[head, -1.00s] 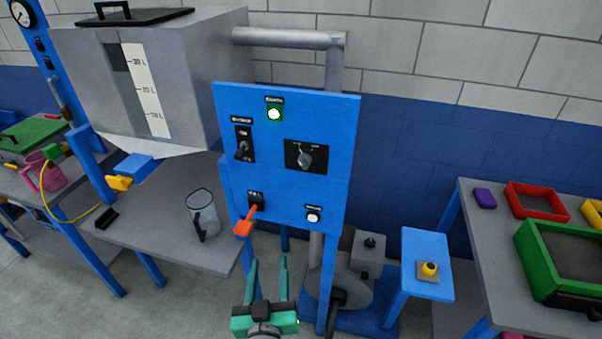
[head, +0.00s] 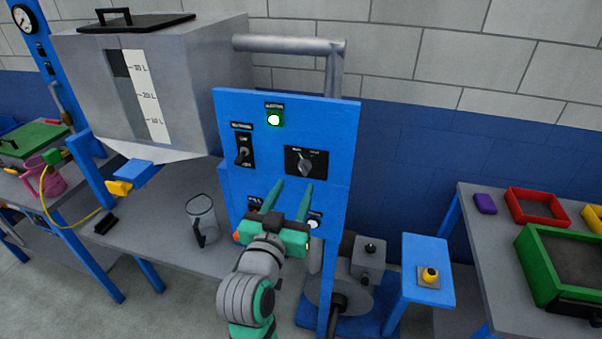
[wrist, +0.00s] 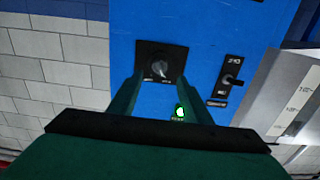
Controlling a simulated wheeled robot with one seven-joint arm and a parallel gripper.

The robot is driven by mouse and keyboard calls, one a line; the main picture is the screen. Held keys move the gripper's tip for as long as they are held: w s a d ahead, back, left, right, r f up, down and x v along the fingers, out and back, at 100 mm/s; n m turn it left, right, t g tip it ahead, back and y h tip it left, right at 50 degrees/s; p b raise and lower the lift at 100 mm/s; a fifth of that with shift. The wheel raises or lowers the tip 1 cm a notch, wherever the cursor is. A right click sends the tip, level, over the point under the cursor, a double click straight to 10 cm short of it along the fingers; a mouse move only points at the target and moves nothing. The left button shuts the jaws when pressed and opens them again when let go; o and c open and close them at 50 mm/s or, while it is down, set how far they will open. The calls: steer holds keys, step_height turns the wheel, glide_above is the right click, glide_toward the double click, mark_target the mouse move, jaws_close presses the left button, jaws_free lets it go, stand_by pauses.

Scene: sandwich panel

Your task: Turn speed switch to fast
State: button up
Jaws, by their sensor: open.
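The blue panel (head: 225,140) carries a black plate with a grey rotary knob (head: 305,166), its pointer up and slightly left; its labels are too small to read. The knob also shows in the wrist view (wrist: 160,69). A toggle switch (head: 243,155) on a black plate is at the panel's left. My gripper (head: 292,186) is open and empty, in front of the panel, its fingertips just below the knob in the head view. In the wrist view the knob appears between the two fingers, apart from them. My gripper hides most of the orange-handled lever (head: 236,237).
A lit indicator (head: 274,119) is at the panel top and a white button (head: 313,223) low right. A grey hopper (head: 210,70) and a clear jug (head: 201,215) are left. A blue stand with a yellow button (head: 429,275) is right.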

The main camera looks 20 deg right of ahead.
mark_target(302, 172)
steer(key=x, duration=0.7)
steer(key=shift+w+d, duration=0.15)
steer(key=c, duration=1)
